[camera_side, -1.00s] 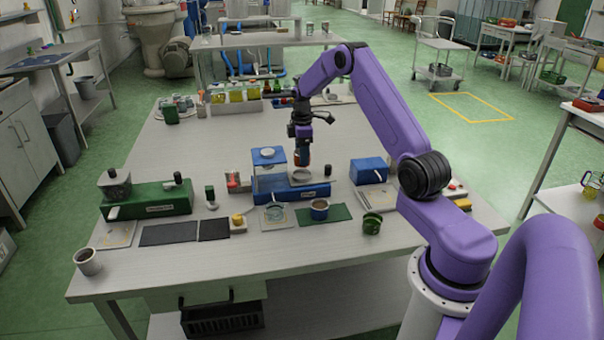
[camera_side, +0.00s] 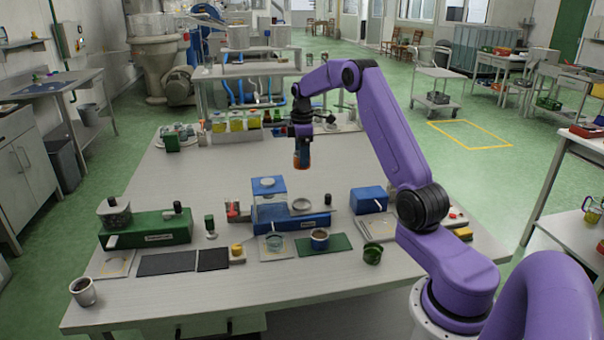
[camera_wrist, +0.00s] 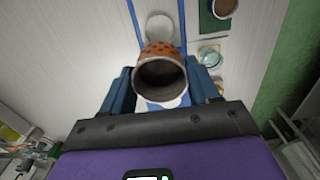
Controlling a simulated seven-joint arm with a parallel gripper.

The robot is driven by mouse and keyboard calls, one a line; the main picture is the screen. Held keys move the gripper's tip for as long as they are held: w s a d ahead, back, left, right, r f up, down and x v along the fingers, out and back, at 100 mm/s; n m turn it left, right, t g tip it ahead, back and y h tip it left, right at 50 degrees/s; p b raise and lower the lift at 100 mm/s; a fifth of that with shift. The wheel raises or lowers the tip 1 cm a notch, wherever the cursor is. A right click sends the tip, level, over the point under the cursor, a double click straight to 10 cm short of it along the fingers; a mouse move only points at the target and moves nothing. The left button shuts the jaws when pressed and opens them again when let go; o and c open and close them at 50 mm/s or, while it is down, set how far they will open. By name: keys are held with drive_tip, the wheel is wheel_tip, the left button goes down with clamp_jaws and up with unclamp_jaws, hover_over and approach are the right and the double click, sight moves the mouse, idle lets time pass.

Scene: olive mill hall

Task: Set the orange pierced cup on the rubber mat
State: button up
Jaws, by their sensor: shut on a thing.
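The orange cup with dark holes (camera_wrist: 160,50) is in my gripper (camera_wrist: 161,88), its open mouth facing the wrist camera. In the side view the cup (camera_side: 301,160) hangs below my gripper (camera_side: 301,148), clear above the table and the blue device. The cup looks empty, though its inside is dark. Flat mats lie along the table front: a long black one (camera_side: 166,263), a smaller black one (camera_side: 213,260) and a green one (camera_side: 337,243). I cannot tell which is rubber.
The blue device (camera_side: 285,220) with a pale round plate (camera_side: 302,205) stands below the cup. A brown-filled cup (camera_side: 319,240) sits on the green mat. A green machine (camera_side: 148,229), a blue box (camera_side: 368,200) and a green cup (camera_side: 372,253) stand nearby.

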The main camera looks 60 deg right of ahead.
drive_tip(key=r, duration=0.2)
drive_tip(key=shift+w+a+r, duration=0.25)
drive_tip(key=shift+a+r, duration=0.1)
drive_tip(key=shift+a, duration=0.05)
drive_tip(key=w+a+n, duration=0.2)
drive_tip(key=w+a, duration=0.2)
drive_tip(key=a, duration=0.6)
drive_tip(key=w+a+n, duration=0.2)
drive_tip(key=w+a, duration=0.1)
drive_tip(key=a, duration=0.7)
drive_tip(key=w+a+n, duration=0.2)
drive_tip(key=w+a, duration=0.2)
drive_tip(key=a, duration=0.6)
drive_tip(key=shift+s+a+f, duration=0.1)
drive_tip(key=shift+a+f, duration=0.05)
drive_tip(key=shift+f, duration=11.05)
drive_tip(key=shift+f, duration=0.35)
drive_tip(key=o, duration=1.1)
